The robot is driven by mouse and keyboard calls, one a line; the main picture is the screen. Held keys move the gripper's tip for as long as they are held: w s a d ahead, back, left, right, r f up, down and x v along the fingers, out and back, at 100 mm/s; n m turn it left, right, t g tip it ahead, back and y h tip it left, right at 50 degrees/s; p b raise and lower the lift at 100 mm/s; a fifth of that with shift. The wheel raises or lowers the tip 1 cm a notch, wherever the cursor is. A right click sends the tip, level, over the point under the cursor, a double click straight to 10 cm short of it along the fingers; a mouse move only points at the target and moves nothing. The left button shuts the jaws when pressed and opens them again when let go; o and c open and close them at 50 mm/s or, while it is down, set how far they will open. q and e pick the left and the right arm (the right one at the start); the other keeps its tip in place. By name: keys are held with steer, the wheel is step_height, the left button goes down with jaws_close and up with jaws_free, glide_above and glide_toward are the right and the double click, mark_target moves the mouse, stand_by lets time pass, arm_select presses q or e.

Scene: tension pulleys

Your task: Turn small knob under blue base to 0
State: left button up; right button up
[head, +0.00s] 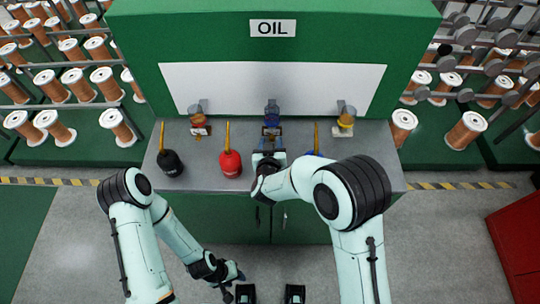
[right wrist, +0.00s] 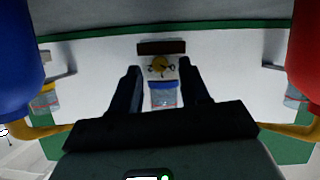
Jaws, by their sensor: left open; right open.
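The blue base (head: 271,131) is on the middle dispenser at the cabinet's back panel. It also shows in the right wrist view (right wrist: 163,85), where the picture looks upside down. Beyond it there is a small yellowish knob with dark prongs (right wrist: 160,67); its setting is too small to read. My right gripper (head: 268,157) is in front of the middle dispenser. In the right wrist view its open, empty fingers (right wrist: 158,85) frame the blue base and knob, with no contact visible. My left gripper (head: 234,277) is open and empty, low in front of the cabinet.
Dispensers with a red base (head: 200,131) and a yellow base (head: 346,121) stand on either side. On the grey counter (head: 200,182) are a black oil can (head: 171,163), a red one (head: 230,164) and a blue one (right wrist: 18,70), mostly hidden behind my right arm in the head view.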

steer(key=v, duration=1.2)
steer(key=shift+b, duration=0.35)
